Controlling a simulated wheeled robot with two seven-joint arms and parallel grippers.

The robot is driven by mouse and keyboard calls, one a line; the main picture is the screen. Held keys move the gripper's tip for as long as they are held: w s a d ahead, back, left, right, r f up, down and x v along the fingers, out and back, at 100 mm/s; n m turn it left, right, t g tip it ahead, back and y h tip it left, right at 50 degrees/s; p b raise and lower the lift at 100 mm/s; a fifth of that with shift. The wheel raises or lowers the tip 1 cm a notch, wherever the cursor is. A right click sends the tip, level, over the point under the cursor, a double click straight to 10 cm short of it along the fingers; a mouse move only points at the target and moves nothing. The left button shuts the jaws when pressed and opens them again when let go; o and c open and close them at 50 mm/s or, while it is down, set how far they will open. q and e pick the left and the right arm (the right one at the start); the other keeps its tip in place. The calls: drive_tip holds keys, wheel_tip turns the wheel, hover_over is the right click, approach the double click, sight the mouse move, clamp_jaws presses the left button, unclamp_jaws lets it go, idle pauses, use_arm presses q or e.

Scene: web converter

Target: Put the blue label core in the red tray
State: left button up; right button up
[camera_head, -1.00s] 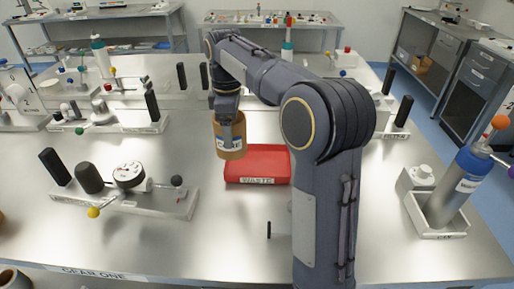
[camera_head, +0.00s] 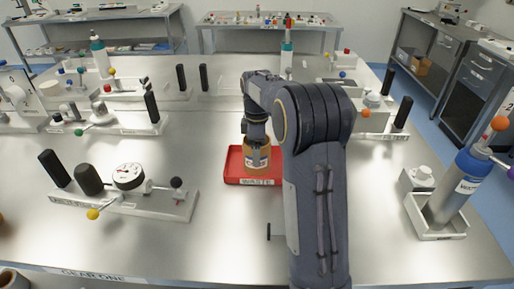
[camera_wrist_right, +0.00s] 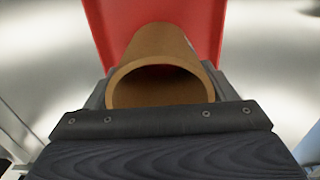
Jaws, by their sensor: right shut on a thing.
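The label core (camera_head: 257,161) is a brown cardboard tube with a pale label band that has some blue on it. My right gripper (camera_head: 256,140) comes down from above and is shut on the core. The core is upright over the red tray (camera_head: 233,166), which is marked WASTE. I cannot tell whether its lower end touches the tray floor. In the right wrist view the hollow core (camera_wrist_right: 165,48) is between the fingers, with the red tray (camera_wrist_right: 104,22) behind it. My left gripper is not in view.
A gauge fixture (camera_head: 128,178) with black posts stands to the left. A grey holder with a blue bottle (camera_head: 462,180) is at the right. More fixtures stand farther back. The metal table (camera_head: 190,245) is bare in front of the tray.

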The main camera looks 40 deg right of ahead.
drive_tip(key=shift+f, duration=0.2)
drive_tip(key=o, duration=1)
drive_tip(key=shift+o, duration=0.2)
wheel_tip(320, 180, up, 12)
drive_tip(key=p, duration=0.1)
drive_tip(key=shift+r, duration=0.25)
